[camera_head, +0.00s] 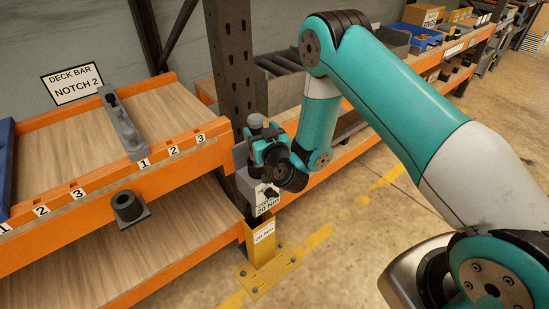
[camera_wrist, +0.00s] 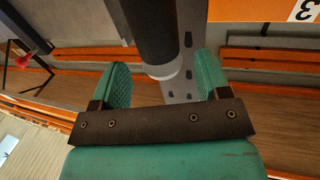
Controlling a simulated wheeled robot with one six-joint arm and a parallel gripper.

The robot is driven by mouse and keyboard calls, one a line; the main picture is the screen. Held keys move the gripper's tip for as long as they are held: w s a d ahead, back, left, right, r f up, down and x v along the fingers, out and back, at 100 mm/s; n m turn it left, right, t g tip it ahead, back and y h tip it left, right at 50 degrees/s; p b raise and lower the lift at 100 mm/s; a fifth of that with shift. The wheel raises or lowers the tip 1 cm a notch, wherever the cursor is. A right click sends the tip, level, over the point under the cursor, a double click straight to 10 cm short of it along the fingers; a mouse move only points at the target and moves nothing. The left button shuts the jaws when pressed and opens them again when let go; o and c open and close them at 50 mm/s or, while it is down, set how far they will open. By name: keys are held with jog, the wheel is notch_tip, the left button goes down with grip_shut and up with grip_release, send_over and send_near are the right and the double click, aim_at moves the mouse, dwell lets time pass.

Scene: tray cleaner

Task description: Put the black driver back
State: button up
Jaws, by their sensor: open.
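In the wrist view, the black driver (camera_wrist: 152,30) shows as a thick dark cylinder with a pale ring at its near end. It lies between the two teal fingers of my gripper (camera_wrist: 163,80), with a gap on each side. In the head view, my gripper (camera_head: 257,148) is at the upright post, around an upright grey-topped piece (camera_head: 256,121) that seems to be the driver. A grey holder (camera_head: 243,181) with a "20 Nm" label is on the post just below. My wrist hides the driver's lower part, so I cannot tell how it sits in the holder.
An empty-looking black cup (camera_head: 128,207) sticks out from the orange shelf front at left. A grey bar (camera_head: 123,125) lies on the wooden deck near a "DECK BAR NOTCH 2" sign (camera_head: 73,83). The dark post (camera_head: 230,60) stands close to my gripper. A yellow post guard (camera_head: 265,250) is below.

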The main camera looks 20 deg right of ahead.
jog(key=s+b, duration=0.2)
jog(key=s, duration=0.7)
jog(key=s+a+r+n+g+y, duration=0.4)
jog(key=s+a+r+g+y, duration=0.2)
jog(key=a+r+g, duration=0.45)
jog(key=s+d+r+g+h+p, duration=0.1)
jog(key=s+d+r+g, duration=0.1)
jog(key=s, duration=0.5)
jog(key=s+d+r+n+g+h, duration=0.1)
jog(key=s+d+r+g, duration=0.1)
jog(key=s, duration=0.4)
jog(key=s+d+r+n+g+p, duration=0.1)
jog(key=s+d+r+g, duration=0.1)
jog(key=s+r, duration=0.3)
jog(key=shift+s+d+r+g+h+p, duration=0.35)
jog(key=shift+s+g, duration=0.4)
jog(key=shift+s, duration=0.6)
